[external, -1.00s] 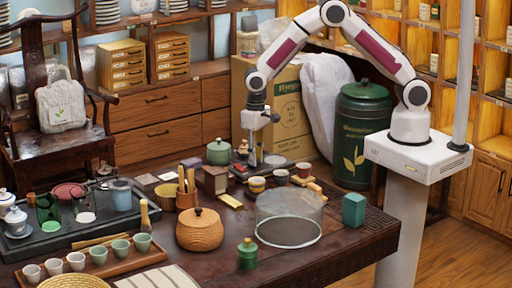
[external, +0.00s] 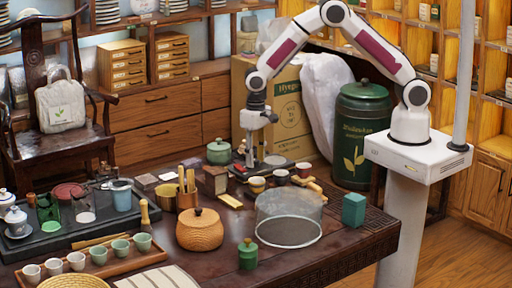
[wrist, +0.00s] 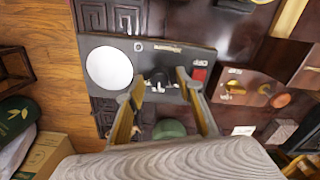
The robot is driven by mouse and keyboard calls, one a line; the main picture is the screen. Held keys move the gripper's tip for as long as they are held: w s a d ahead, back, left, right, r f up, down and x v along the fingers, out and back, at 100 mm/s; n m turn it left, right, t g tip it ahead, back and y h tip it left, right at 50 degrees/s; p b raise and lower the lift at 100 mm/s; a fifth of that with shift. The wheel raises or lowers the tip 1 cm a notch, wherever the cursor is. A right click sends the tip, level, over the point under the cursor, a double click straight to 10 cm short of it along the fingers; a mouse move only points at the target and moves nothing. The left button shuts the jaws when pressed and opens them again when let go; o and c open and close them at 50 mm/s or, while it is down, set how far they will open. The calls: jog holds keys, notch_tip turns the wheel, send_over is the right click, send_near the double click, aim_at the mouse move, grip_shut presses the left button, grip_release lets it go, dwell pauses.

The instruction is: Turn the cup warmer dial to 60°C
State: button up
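The cup warmer (wrist: 125,44) is a dark grey slab with a round white heating plate (wrist: 109,68), a red switch (wrist: 199,74) and a small black dial (wrist: 158,80). In the external view its pale plate (external: 276,160) shows at the back of the table, beside my gripper (external: 253,160). In the wrist view my gripper (wrist: 161,84) is over the warmer with its two fingers apart, one on each side of the dial. Gaps seem to show between the dial and the fingers. The dial's temperature marks are too small to read.
A brown board with a brass piece (wrist: 236,88) lies right of the warmer in the wrist view. A green lidded pot (external: 219,152) stands close to my gripper. Small cups (external: 257,184) and a clear round cover (external: 290,214) stand nearer the front.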

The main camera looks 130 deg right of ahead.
aim_at(256, 160)
notch_tip(256, 160, up, 12)
dwell(0.9)
dwell(0.7)
jog(key=s+a+r+n+t, duration=0.2)
jog(key=s+a+r+n, duration=0.2)
jog(key=s+a, duration=0.3)
jog(key=s+a+r+n+t, duration=0.1)
jog(key=s+a+r+n, duration=0.4)
jog(key=a, duration=0.7)
jog(key=s+a+r+n+t, duration=0.2)
jog(key=s+a+r+n, duration=0.3)
jog(key=s+a, duration=0.5)
jog(key=shift+s+a+r+t, duration=0.3)
jog(key=shift+s+r, duration=0.2)
jog(key=shift+r, duration=0.75)
